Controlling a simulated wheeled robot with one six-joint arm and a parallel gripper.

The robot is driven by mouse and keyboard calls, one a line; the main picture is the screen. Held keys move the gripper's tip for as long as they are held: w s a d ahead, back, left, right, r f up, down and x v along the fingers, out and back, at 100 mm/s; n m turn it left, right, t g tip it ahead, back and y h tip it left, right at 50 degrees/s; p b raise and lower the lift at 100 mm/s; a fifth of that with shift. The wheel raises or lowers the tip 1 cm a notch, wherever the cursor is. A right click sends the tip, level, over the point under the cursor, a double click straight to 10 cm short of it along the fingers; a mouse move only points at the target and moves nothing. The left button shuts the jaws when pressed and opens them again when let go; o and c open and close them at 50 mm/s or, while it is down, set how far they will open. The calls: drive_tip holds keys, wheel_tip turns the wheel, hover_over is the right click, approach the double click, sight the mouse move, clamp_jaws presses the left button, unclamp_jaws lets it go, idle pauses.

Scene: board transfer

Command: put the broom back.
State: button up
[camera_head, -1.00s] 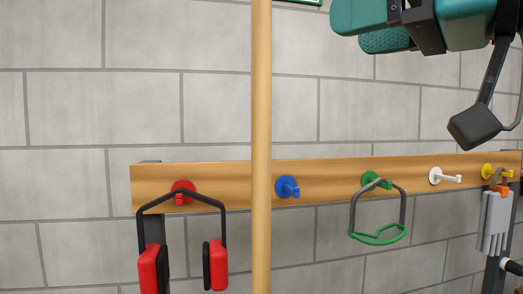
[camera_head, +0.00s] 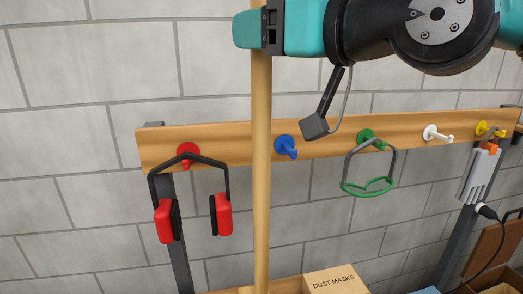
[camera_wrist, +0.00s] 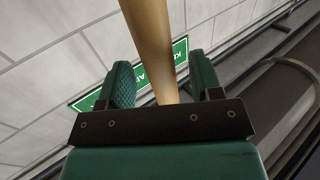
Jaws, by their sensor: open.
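The broom shows as a long, pale wooden handle (camera_head: 261,190) standing nearly upright in front of the peg board. Its lower end and head are out of view. My gripper (camera_head: 248,30) is at the upper part of the handle, with a teal finger in front of it in the head view. In the wrist view the handle (camera_wrist: 150,35) passes between the two spread teal fingers of my gripper (camera_wrist: 160,62). Visible gaps separate the fingers from the wood there. The wooden peg board (camera_head: 222,135) carries a bare blue peg (camera_head: 286,147) and a bare white peg (camera_head: 437,133).
Red earmuffs (camera_head: 222,213) hang on the red peg, a green-rimmed frame (camera_head: 368,190) on the green peg, and grey gloves (camera_head: 478,175) by the yellow peg. A dust masks box (camera_head: 335,281) stands below. A green sign (camera_wrist: 181,52) is on the wall.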

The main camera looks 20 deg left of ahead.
drive_tip(key=p+x, duration=0.1)
drive_tip(key=x, duration=0.2)
drive_tip(key=shift+s, duration=0.1)
drive_tip(key=shift+c, duration=0.4)
clamp_jaws()
drive_tip(key=shift+r, duration=0.15)
